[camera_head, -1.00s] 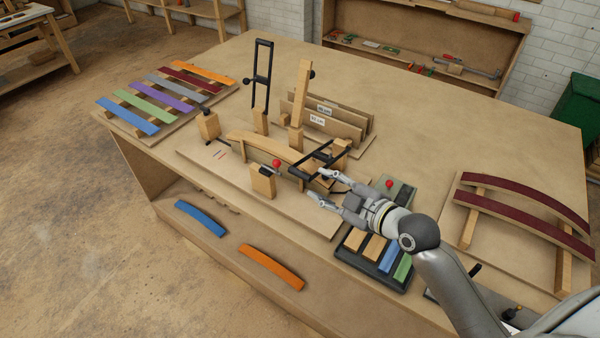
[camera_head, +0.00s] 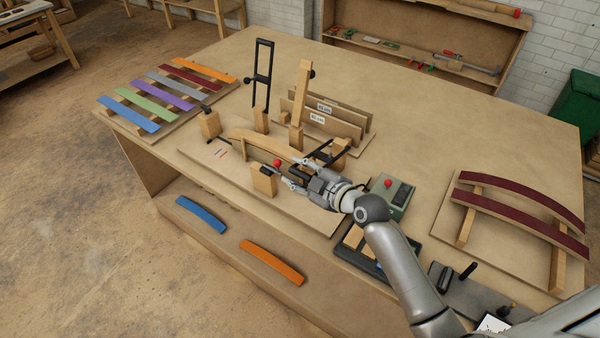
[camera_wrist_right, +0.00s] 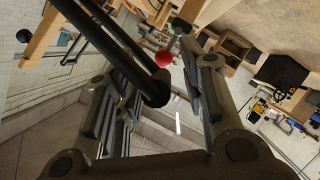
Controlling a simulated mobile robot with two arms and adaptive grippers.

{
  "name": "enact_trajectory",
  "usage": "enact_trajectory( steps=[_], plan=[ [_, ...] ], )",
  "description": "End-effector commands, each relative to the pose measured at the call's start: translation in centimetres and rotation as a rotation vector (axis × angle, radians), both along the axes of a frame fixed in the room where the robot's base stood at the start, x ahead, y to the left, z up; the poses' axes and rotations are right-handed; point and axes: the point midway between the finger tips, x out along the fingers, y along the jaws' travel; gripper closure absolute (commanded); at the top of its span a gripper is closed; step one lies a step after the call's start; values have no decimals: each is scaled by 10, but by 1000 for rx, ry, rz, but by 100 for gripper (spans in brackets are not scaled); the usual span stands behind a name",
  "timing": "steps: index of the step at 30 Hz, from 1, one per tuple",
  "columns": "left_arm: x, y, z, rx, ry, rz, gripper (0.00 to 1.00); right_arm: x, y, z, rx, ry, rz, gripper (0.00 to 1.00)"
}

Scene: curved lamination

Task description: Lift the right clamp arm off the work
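The right clamp arm (camera_head: 322,156) is a black frame lying low over the right end of the curved wooden work (camera_head: 268,146). My right gripper (camera_head: 297,173) is at the front side of this clamp arm, pointing left. In the right wrist view, the fingers of my right gripper (camera_wrist_right: 160,98) are spread apart. A thick black bar of the clamp arm (camera_wrist_right: 112,48) runs down to a round end between them, close to the left finger; I cannot tell whether they touch. The left clamp arm (camera_head: 262,76) stands upright. My left gripper is not in view.
A red knob (camera_head: 277,163) is just beyond my fingertips, by a wooden block (camera_head: 263,181). A box with a red button (camera_head: 388,184) stands right of my wrist. Upright boards (camera_head: 340,125) stand behind the work. A rack with dark red curved strips (camera_head: 520,202) is at right.

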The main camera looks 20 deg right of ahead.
Motion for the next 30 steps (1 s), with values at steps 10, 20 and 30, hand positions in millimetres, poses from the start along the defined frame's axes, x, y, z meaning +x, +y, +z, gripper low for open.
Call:
enact_trajectory(
  steps=[10, 20, 30],
  plan=[
    [1, 0, 0, 0, -2, 0, 62, -1, 0, -1, 0, 3, 0, 100],
    [2, 0, 2, -1, -3, 0, 62, 1, -1, 1, 11, 13, -1, 100],
    [2, 0, 7, -1, -3, 0, 62, 9, -3, 15, 51, 37, -3, 100]
  ],
)
